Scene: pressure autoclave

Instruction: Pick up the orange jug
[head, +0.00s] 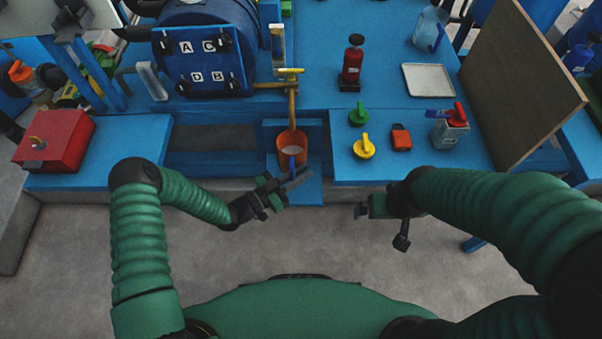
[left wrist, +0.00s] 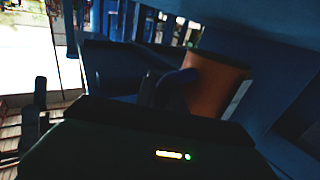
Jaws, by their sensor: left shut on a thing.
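The orange jug (head: 292,149) stands upright on a low blue shelf, under the end of a brass pipe. Its blue handle faces my side, and something pale shows inside it. My left gripper (head: 290,180) is at the front of the jug, shut on its handle. In the left wrist view the orange jug (left wrist: 215,85) is just beyond the gripper, with the blue handle (left wrist: 178,88) between the dark jaws. My right gripper (head: 365,208) is off to the right, in front of the table edge and away from the jug; its jaw opening is unclear.
The brass pipe (head: 292,105) comes down right above the jug. The blue autoclave (head: 205,50) stands at the back left. A yellow valve (head: 364,147), a green valve (head: 358,115) and an orange padlock (head: 401,137) sit on the right table. The floor in front is free.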

